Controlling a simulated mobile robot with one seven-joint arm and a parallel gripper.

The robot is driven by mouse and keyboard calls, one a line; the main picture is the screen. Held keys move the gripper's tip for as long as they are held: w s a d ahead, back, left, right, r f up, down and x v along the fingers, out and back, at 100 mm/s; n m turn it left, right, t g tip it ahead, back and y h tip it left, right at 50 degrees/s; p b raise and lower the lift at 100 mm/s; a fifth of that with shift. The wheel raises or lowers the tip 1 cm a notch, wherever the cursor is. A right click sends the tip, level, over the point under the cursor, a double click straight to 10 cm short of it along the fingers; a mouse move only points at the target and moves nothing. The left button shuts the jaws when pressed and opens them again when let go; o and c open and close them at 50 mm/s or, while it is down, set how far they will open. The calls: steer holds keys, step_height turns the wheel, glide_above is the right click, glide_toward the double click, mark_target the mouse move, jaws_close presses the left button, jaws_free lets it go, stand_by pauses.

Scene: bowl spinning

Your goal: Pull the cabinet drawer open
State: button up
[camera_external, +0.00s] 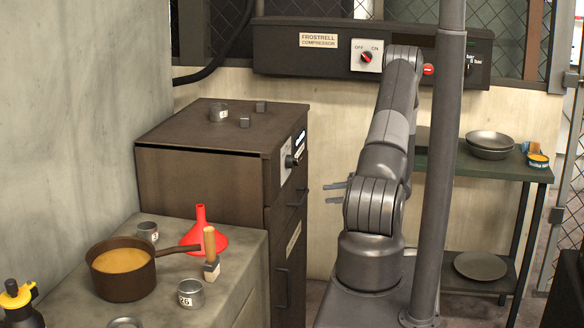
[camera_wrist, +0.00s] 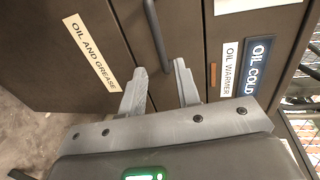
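The brown cabinet (camera_external: 200,180) stands left of my arm in the external view. Its drawer front (camera_wrist: 188,35) is a narrow panel between two seams in the wrist view and looks shut. A dark bar handle (camera_wrist: 154,30) is on it, and a handle also shows on the cabinet's right face in the external view (camera_external: 297,197). My gripper (camera_wrist: 160,70) is open, with its fingertips on either side of the handle's near end in the picture. In the external view my gripper (camera_external: 328,194) points at the cabinet front, with a visible gap to it. Nothing is held.
An "OIL AND GREASE" label (camera_wrist: 90,52) is on the neighbouring panel. A bench (camera_external: 235,270) with a pot (camera_external: 125,285) and red funnel (camera_external: 203,236) stands in front of the cabinet. A green shelf (camera_external: 500,168) with bowls is right of my arm.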

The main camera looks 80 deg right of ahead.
mark_target(303, 191)
steer(key=x, duration=0.9)
steer(key=shift+w, duration=0.25)
jaws_close()
